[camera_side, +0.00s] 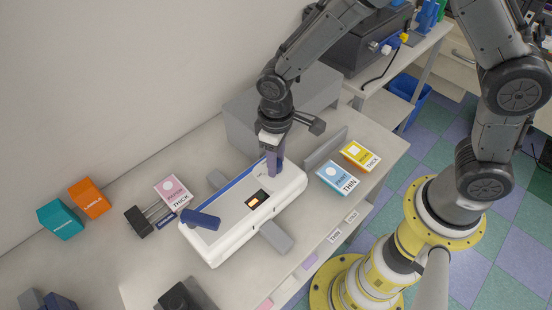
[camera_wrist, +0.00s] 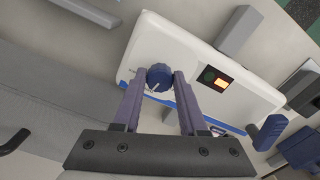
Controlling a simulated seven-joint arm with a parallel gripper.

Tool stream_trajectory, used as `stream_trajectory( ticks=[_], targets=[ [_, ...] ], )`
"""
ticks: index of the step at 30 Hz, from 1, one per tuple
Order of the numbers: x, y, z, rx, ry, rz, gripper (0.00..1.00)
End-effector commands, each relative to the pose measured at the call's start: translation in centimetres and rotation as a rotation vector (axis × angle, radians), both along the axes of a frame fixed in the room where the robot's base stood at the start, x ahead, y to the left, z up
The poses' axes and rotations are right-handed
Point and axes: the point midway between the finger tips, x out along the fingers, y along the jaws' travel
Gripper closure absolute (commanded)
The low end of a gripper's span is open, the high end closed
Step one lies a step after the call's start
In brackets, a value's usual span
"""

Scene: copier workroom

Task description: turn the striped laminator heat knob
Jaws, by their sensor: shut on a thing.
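The white laminator (camera_side: 227,219) with blue trim lies on the worktop in the side view, and its body (camera_wrist: 180,42) fills the upper middle of the wrist view. Its round blue heat knob (camera_wrist: 159,76) shows in the wrist view with a pale pointer mark; stripes cannot be made out. My gripper (camera_wrist: 160,80) is shut on the knob, one finger on each side. In the side view my gripper (camera_side: 274,165) reaches down to the laminator's right end and hides the knob. A small panel with a lit orange display (camera_wrist: 221,84) sits beside the knob.
A blue lever (camera_side: 201,219) stands at the laminator's left end. Blue THIN (camera_side: 338,178) and yellow THICK (camera_side: 360,156) packs lie to the right, a pink THICK pack (camera_side: 173,191) to the left. A grey box (camera_side: 240,125) stands behind my gripper.

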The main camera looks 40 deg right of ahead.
Motion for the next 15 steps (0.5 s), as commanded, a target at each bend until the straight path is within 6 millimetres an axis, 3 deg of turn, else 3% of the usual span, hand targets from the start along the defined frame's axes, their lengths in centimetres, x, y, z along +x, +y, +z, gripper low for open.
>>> stream_trajectory(
  ticks=[15],
  targets=[
    [0.07, -0.08, 0.13, 0.0, 0.0, 0.491, 1.0]
  ],
)
